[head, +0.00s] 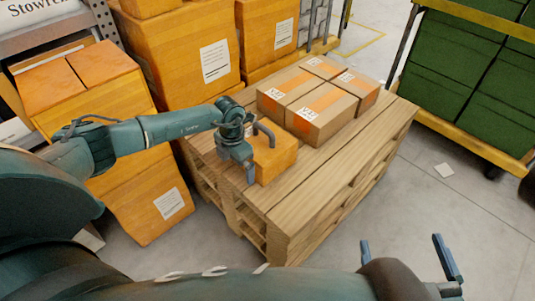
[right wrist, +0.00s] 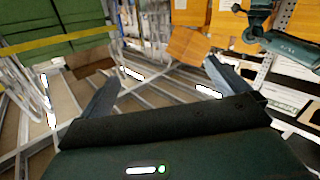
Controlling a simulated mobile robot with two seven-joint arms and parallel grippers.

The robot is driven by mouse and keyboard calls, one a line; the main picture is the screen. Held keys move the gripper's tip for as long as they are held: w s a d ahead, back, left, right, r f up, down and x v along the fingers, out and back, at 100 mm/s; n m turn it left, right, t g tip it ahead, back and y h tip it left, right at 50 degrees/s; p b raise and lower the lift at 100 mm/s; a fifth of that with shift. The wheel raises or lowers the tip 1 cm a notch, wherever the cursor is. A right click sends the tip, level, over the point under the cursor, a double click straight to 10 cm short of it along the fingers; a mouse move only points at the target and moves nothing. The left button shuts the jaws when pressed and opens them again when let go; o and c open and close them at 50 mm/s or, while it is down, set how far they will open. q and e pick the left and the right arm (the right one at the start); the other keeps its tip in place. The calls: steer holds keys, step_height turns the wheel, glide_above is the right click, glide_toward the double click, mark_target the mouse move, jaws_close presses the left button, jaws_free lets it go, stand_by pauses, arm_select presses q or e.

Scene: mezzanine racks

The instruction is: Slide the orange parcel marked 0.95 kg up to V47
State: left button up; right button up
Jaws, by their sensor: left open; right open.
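A small orange parcel (head: 281,158) sits on the near part of the wooden pallet (head: 300,208). No 0.95 kg mark can be read on it. My left gripper (head: 262,163) is open over the parcel, one finger at its far side and one at its near left side. I cannot tell whether the fingers touch it. My right gripper (head: 406,250) is open and empty at the bottom right, well away from the pallet. Its two spread fingers also show in the right wrist view (right wrist: 160,85). No V47 marking can be read.
Several brown cartons (head: 325,113) with orange tape stand behind the parcel on the pallet. Large orange boxes (head: 185,55) crowd the left and back. A trolley of green crates (head: 470,65) stands at the right. The grey floor (head: 445,215) right of the pallet is mostly clear.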

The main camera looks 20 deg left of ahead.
arm_select(q)
steer(key=shift+f, duration=0.65)
arm_select(e)
steer(key=shift+a+t+y, duration=0.15)
steer(key=shift+t+y, duration=0.15)
steer(key=shift+r, duration=0.1)
arm_select(q)
steer(key=shift+s+r, duration=0.1)
arm_select(e)
steer(key=shift+r, duration=0.1)
arm_select(q)
steer(key=shift+s+a+p, duration=0.2)
steer(key=shift+s+p, duration=0.15)
steer(key=shift+s, duration=0.1)
steer(key=shift+s+a+p, duration=0.2)
steer(key=shift+s+p, duration=0.15)
steer(key=shift+s, duration=0.1)
step_height(320, 180, up, 13)
steer(key=p, duration=1.1)
steer(key=shift+s+a+p, duration=0.2)
steer(key=shift+s+p, duration=0.15)
steer(key=shift+s, duration=0.05)
arm_select(e)
steer(key=s+d+r+m+g+h, duration=0.2)
steer(key=d+r+m+h, duration=0.1)
steer(key=r, duration=0.4)
steer(key=shift+s+d+m+g, duration=0.25)
steer(key=shift+d+m+g, duration=0.15)
steer(key=shift+m, duration=0.2)
